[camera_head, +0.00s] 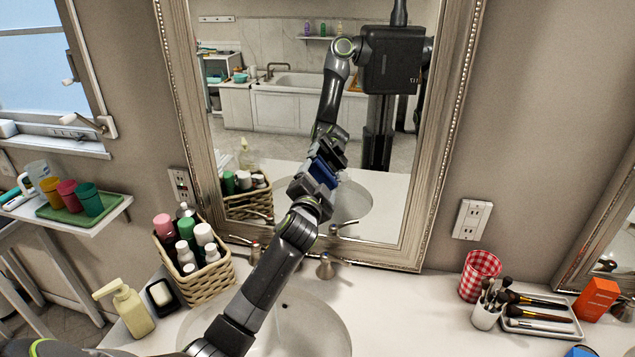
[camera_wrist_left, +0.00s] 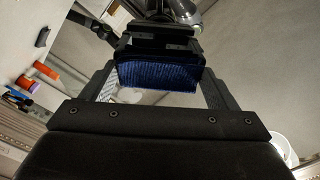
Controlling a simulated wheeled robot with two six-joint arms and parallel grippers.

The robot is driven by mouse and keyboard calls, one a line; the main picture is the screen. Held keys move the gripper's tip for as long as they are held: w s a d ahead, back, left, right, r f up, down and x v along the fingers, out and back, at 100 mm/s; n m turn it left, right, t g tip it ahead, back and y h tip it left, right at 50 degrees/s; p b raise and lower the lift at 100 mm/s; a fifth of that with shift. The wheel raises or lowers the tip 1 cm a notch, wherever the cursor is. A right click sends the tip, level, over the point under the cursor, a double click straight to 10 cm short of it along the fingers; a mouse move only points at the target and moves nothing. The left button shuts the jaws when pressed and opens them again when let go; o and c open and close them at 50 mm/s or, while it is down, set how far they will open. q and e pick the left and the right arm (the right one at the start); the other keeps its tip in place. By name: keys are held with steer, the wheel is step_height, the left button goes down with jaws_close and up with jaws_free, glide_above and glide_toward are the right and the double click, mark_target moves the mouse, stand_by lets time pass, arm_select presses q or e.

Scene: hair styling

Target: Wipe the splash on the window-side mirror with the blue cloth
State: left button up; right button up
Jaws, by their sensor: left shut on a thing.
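The window-side mirror (camera_head: 455,90) stands behind the sink in a beaded wooden frame. My left gripper (camera_head: 318,178) is in front of the lower middle of the glass, shut on the blue cloth (camera_head: 326,168). In the left wrist view the cloth (camera_wrist_left: 160,77) shows as a dark blue ribbed patch between the fingers, with the gripper's reflection close beyond it. I cannot tell whether the cloth touches the glass. I cannot make out a splash; my arm and gripper cover part of the mirror. My right gripper is not in view.
A wicker basket of bottles (camera_head: 207,262), a soap dispenser (camera_head: 130,308) and a soap dish (camera_head: 163,295) stand left of the sink (camera_head: 325,315). A tap handle (camera_head: 325,266) is below the mirror. A checkered cup (camera_head: 480,275), brushes (camera_head: 487,315) and an orange box (camera_head: 597,298) stand right.

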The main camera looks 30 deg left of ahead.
mark_target(334, 176)
arm_select(q)
steer(key=shift+w+d, duration=0.2)
steer(key=shift+d, duration=0.65)
steer(key=shift+w+d, duration=0.2)
steer(key=shift+d, duration=0.65)
steer(key=shift+w+d+f+b, duration=0.1)
steer(key=shift+w+d+b, duration=0.2)
steer(key=shift+d, duration=0.35)
steer(key=shift+w+d+f+b, duration=0.1)
steer(key=shift+d+b, duration=0.25)
steer(key=shift+d, duration=0.3)
steer(key=shift+w+d+r, duration=0.15)
steer(key=shift+d+r, duration=0.05)
steer(key=shift+d, duration=0.25)
steer(key=shift+s+a+p, duration=0.25)
steer(key=shift+a+p, duration=0.3)
steer(key=shift+a, duration=0.4)
steer(key=shift+s+a, duration=0.3)
steer(key=shift+a, duration=0.65)
steer(key=shift+s+a+p, duration=0.15)
steer(key=shift+a+p, duration=0.4)
steer(key=shift+a, duration=0.25)
steer(key=shift+s+a, duration=0.25)
steer(key=shift+a, duration=0.7)
